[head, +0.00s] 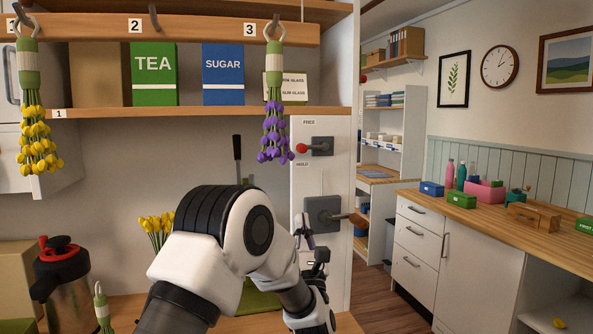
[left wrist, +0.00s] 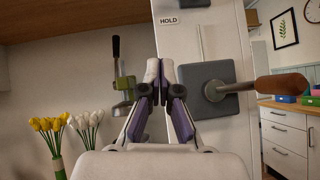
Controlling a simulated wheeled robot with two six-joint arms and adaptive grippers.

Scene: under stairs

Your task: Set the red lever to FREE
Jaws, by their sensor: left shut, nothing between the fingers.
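The red lever (head: 302,148) is a red knob on a short arm from a grey block (head: 320,146) on the white door-like panel. It points left and lies nearly level. The FREE label (head: 309,121) is above it and the HOLD label (head: 302,164) below it. My left gripper (head: 302,224) is in front of the panel, below the red lever and apart from it. In the left wrist view its fingers (left wrist: 160,70) are together and empty, below the HOLD label (left wrist: 168,20). The red lever does not show there. My right gripper is not in view.
A larger grey block (head: 323,214) with a wooden handle (head: 348,219) is right beside my left gripper. Purple flowers (head: 274,132) hang left of the red lever. A black lever (head: 238,150) stands further left. A shelf (head: 180,112) runs above.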

